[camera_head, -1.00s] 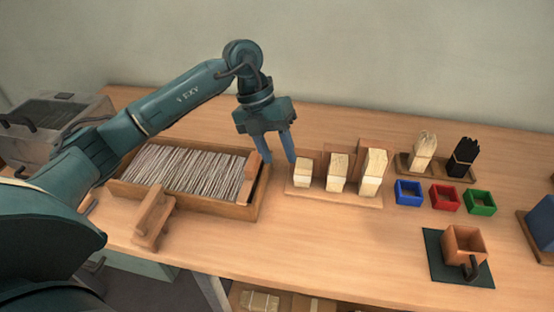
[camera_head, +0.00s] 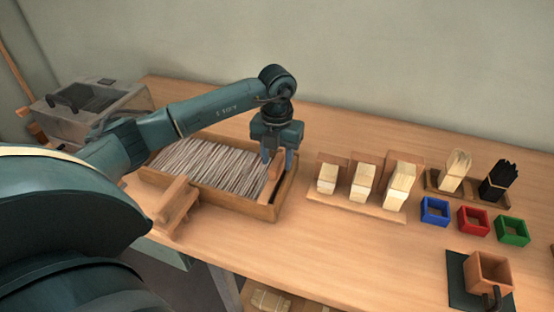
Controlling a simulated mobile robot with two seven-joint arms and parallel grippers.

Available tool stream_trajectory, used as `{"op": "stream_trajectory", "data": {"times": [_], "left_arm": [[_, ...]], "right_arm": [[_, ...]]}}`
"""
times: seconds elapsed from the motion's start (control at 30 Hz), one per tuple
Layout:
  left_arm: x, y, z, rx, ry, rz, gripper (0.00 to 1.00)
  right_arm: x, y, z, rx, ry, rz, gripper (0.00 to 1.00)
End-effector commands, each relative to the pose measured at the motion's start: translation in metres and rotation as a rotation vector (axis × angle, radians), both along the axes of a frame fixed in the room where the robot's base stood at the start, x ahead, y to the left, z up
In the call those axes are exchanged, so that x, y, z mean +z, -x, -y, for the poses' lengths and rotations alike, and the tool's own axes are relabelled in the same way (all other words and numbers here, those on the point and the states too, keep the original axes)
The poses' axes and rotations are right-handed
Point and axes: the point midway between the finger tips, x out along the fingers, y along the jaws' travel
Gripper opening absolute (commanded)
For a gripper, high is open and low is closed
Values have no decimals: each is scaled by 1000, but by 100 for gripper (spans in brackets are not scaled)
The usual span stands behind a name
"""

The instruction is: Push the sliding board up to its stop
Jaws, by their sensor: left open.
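The long wooden tray (camera_head: 239,212) holds a row of many thin pale rods (camera_head: 210,164). An upright wooden board (camera_head: 271,182), which looks like the sliding board, stands across the tray near its right end, beside the rods. My left gripper (camera_head: 278,165) is open at the board's far, upper end. Its fingers appear one on each side of the board. I cannot tell whether they touch it, and they partly hide its far end. My right gripper is not in view.
A wooden stand (camera_head: 174,208) is at the tray's front left. A rack (camera_head: 345,202) with pale bundles is to the right. Beyond it are blue (camera_head: 435,210), red (camera_head: 472,219) and green (camera_head: 512,230) boxes and a brown cup (camera_head: 489,270). The front-middle table is clear.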

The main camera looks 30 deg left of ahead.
Motion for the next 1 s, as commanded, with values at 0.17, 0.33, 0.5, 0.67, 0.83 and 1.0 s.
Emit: {"op": "stream_trajectory", "data": {"times": [0.17, 0.33, 0.5, 0.67, 0.83, 1.0], "left_arm": [[-13, 0, 0, 0, 0, -1, 42], [-14, 0, 0, -1, 0, 0, 42], [-14, 0, 0, -1, 1, 0, 38], [-14, 0, 0, -1, 1, 0, 25], [-14, 0, 0, -1, 1, 0, 11], [-14, 0, 0, -1, 1, 0, 0]], "right_arm": [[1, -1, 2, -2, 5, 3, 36], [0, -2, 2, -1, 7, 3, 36], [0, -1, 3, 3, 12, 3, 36], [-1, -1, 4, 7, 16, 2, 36], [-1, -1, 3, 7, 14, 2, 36], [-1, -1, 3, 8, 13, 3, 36]]}}
